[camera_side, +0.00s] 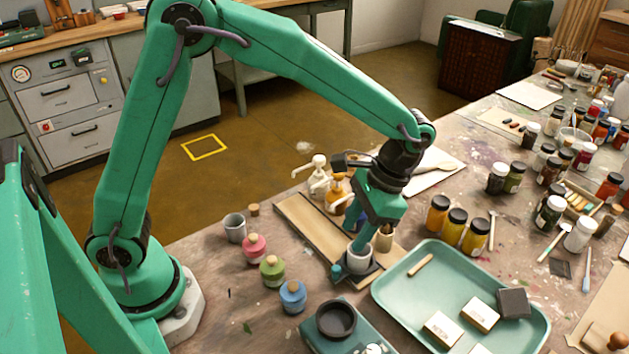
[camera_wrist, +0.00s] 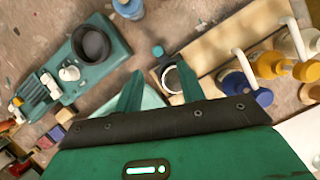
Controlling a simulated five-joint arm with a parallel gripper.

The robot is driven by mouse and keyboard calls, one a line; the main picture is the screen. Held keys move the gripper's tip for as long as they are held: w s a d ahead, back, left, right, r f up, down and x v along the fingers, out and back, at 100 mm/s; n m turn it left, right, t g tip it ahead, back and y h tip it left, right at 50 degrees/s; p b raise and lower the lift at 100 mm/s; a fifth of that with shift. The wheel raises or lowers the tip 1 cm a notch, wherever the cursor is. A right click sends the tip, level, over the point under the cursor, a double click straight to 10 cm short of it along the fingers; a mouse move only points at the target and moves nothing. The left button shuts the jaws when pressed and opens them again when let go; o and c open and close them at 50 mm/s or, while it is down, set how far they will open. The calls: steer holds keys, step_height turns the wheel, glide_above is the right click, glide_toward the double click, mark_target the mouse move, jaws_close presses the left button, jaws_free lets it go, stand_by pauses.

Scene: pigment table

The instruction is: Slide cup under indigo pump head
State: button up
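A small pale cup (camera_side: 357,263) stands upright on a dark square pad at the near end of a wooden board; it also shows in the wrist view (camera_wrist: 167,72). My gripper (camera_side: 362,245) is low over this cup, fingers pointing down. In the wrist view my gripper (camera_wrist: 160,76) has its fingers apart, the right one overlapping the cup's rim and the left one clear of it. Whether a finger is inside the cup I cannot tell. The indigo pump bottle (camera_wrist: 246,91) stands right of the cup in the wrist view; my gripper mostly hides it in the side view.
A white pump bottle (camera_side: 318,182) and an amber one (camera_side: 338,200) stand along the wooden board (camera_side: 312,227). A beige cup (camera_side: 384,239) is close behind the gripper. A teal tray (camera_side: 395,290) lies to the right, small colored jars (camera_side: 272,270) to the left.

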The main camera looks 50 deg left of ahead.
mark_target(337, 267)
steer(key=shift+d+f, duration=0.25)
steer(key=shift+f, duration=0.1)
steer(key=shift+f, duration=0.1)
steer(key=shift+x, duration=3.8)
steer(key=shift+s, duration=0.1)
jaws_close()
